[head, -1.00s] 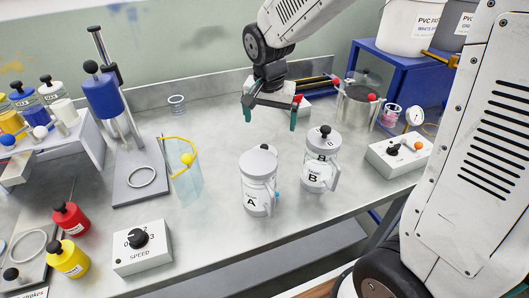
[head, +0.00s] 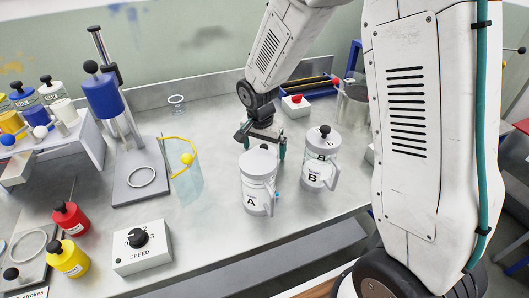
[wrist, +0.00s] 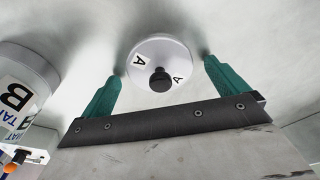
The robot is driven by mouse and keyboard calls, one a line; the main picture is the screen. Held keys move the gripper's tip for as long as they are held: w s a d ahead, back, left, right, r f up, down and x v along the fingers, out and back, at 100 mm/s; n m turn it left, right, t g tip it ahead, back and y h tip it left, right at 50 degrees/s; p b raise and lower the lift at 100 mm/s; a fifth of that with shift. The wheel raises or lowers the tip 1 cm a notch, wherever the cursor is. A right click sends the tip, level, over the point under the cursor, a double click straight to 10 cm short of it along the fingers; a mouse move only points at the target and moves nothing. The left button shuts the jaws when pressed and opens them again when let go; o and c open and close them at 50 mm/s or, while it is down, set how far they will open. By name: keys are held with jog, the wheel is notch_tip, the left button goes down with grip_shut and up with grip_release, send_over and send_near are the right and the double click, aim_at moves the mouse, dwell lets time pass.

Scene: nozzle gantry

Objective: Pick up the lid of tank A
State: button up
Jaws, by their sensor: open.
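Tank A (head: 256,196) is a clear canister with a white lid (head: 256,162), standing upright on the steel bench. In the wrist view the lid of tank A (wrist: 160,52) is round, marked with an A, with a black knob (wrist: 161,79) on it. My gripper (head: 262,148) is open, with its teal fingertips just behind and above tank A in the head view. In the wrist view my gripper (wrist: 160,72) has one finger at each side of the lid, touching nothing that I can see. The gripper partly hides the lid's knob in the head view.
Tank B (head: 320,160) stands close on the right of tank A, with its own lid and knob. A speed box (head: 141,248) is at the front left. A clear curved shield with a yellow rim (head: 182,170) stands left of tank A. A red-button box (head: 295,106) is behind.

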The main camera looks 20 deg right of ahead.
jog(key=c, duration=1.1)
